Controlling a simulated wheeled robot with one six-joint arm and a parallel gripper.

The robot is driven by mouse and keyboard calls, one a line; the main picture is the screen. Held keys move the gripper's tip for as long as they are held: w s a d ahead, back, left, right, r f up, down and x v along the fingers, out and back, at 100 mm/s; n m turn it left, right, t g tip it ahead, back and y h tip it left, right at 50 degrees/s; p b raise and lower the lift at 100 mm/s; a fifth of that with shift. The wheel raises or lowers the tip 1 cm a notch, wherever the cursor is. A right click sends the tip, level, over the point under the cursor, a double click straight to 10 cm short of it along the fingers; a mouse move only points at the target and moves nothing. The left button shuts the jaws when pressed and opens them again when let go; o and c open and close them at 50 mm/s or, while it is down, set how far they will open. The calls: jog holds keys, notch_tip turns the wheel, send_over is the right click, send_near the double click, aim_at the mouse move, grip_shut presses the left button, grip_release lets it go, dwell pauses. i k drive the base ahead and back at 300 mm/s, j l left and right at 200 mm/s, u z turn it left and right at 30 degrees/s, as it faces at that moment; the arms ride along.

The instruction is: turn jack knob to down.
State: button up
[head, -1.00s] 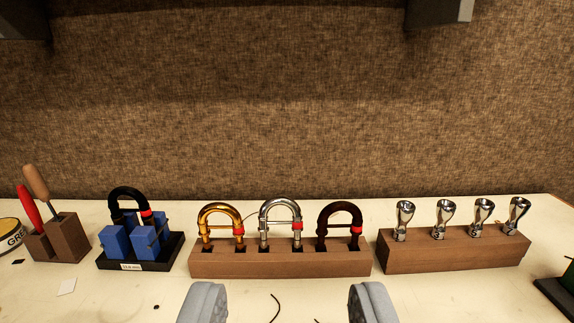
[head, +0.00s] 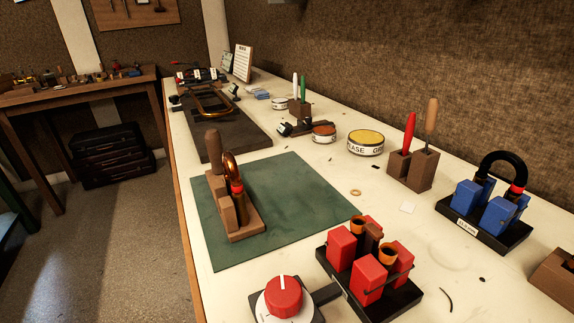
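A red knob (head: 284,296) sits on a white round dial (head: 262,311) at the bottom of the head view. A white line on the knob points toward the top of the picture. The dial's lower part is cut off by the frame edge, and its marks are too small to read. A dark bar runs from the knob's base to a black stand (head: 409,300) with red blocks (head: 367,282) and orange-rimmed tubes. I take the red knob to be the jack knob. My gripper is not in view.
A green mat (head: 290,200) holds a wooden rack (head: 245,220) with a brass slide. A black stand (head: 484,235) with blue blocks and a wooden tool block (head: 412,170) are on the right. A round tin (head: 366,142) stands behind. The bench's left edge drops to the floor.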

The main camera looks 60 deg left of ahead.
aim_at(282, 294)
jog(key=k+u, duration=0.15)
jog(key=u, duration=0.25)
jog(key=k+j+u, duration=0.15)
jog(key=u, duration=0.25)
